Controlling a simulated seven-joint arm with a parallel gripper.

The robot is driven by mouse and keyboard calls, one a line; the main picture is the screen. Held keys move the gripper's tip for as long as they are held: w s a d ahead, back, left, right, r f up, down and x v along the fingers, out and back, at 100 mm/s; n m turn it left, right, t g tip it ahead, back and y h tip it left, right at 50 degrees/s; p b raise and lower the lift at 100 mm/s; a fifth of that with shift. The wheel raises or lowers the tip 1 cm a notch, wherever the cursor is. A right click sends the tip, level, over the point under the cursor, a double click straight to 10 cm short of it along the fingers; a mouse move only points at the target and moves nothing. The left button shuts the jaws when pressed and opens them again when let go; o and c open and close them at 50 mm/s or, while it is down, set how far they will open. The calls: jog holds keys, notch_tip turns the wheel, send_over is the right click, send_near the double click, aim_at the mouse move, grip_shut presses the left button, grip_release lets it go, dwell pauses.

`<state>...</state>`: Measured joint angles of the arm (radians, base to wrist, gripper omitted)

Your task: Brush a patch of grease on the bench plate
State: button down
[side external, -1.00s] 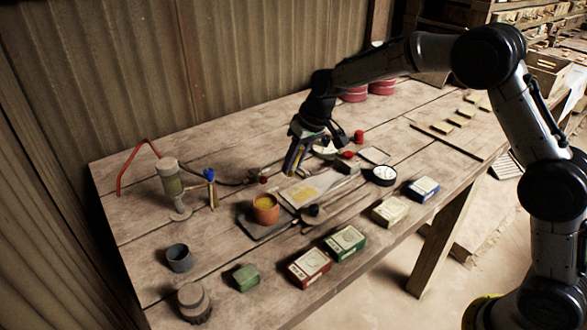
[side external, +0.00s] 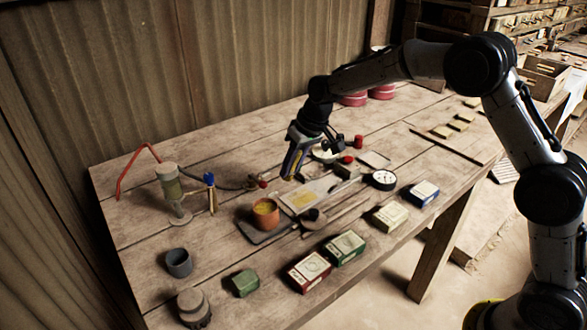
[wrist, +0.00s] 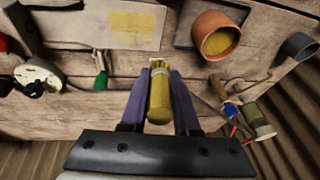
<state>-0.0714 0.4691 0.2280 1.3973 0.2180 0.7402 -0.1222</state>
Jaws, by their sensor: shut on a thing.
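My gripper (side external: 290,176) hangs above the bench, behind the bench plate, fingers angled down. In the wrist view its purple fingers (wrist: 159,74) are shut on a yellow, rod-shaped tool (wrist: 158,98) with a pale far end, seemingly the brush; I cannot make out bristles. The grey bench plate (side external: 322,187) lies flat and bears a yellow grease patch (side external: 304,199). The plate (wrist: 85,27) and patch (wrist: 131,23) also show in the wrist view. The tool appears clear of the plate. An orange pot (side external: 265,216) holding yellow grease stands left of the plate, also in the wrist view (wrist: 215,35).
A dark cup (side external: 179,263), a green block (side external: 245,283) and several small boxes (side external: 309,271) line the front. A pump-like stand (side external: 172,192) is at left, a round dial (side external: 384,180) at right. Bare wood (side external: 380,130) lies toward the back right.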

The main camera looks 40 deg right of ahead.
jog(key=shift+r, duration=0.1)
jog(key=shift+r, duration=0.35)
jog(key=shift+f, duration=3.5)
jog(key=shift+d+f, duration=0.5)
jog(key=shift+d, duration=3.4)
jog(key=a, duration=0.7)
jog(key=shift+a, duration=0.15)
jog(key=shift+a+r, duration=0.25)
jog(key=shift+r, duration=3.8)
